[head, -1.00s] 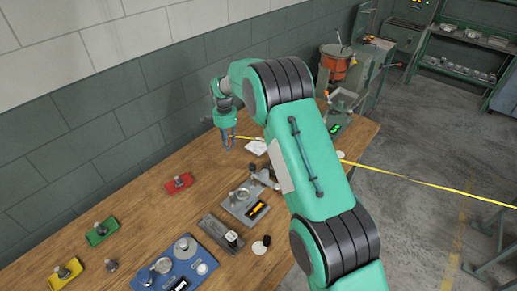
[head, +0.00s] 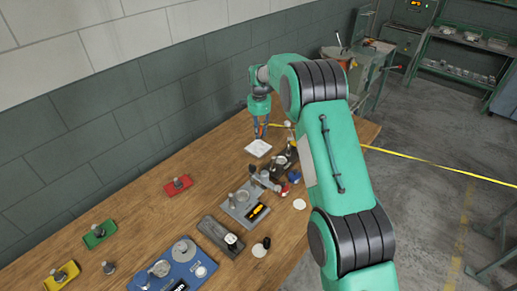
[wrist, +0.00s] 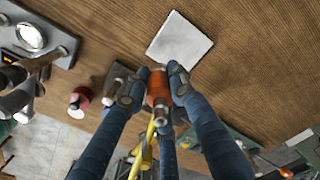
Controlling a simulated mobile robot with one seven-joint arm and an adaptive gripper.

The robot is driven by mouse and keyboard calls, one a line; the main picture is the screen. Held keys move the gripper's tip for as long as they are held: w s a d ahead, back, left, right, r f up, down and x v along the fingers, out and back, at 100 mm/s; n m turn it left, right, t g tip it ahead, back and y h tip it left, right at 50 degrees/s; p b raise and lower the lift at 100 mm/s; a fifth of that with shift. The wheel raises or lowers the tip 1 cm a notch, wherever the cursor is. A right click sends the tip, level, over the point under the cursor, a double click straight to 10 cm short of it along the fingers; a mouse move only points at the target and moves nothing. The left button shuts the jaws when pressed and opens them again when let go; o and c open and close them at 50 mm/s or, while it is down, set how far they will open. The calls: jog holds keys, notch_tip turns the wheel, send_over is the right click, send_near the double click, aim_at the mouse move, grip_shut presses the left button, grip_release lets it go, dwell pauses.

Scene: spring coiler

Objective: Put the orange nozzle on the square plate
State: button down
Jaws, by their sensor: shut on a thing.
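The orange nozzle (wrist: 158,88) is between the fingertips of my gripper (wrist: 156,86) in the wrist view, with a yellow cord running down from it. My gripper is shut on it. The square plate (wrist: 180,41) is a flat white square on the wooden table, just ahead of the nozzle in that view. In the head view the plate (head: 258,149) lies just below my gripper (head: 260,134) in the picture. The nozzle appears above the table; its exact height over the plate is hard to tell. The plate looks empty.
A grey scale (head: 242,207), a blue device (head: 172,272) and a dark grey block (head: 222,236) stand nearer on the table. Red (head: 177,188), green (head: 99,235) and yellow (head: 62,277) trays lie along the left.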

send_over(259, 153)
jog(key=shift+f+b, duration=0.45)
jog(key=shift+f, duration=2.65)
jog(key=shift+f+b, duration=0.3)
jog(key=shift+f, duration=1.6)
jog(key=shift+f, duration=0.1)
jog(key=c, duration=1.5)
grip_release()
notch_tip(259, 153, up, 12)
jog(key=shift+r+p, duration=0.1)
jog(key=shift+p, duration=0.8)
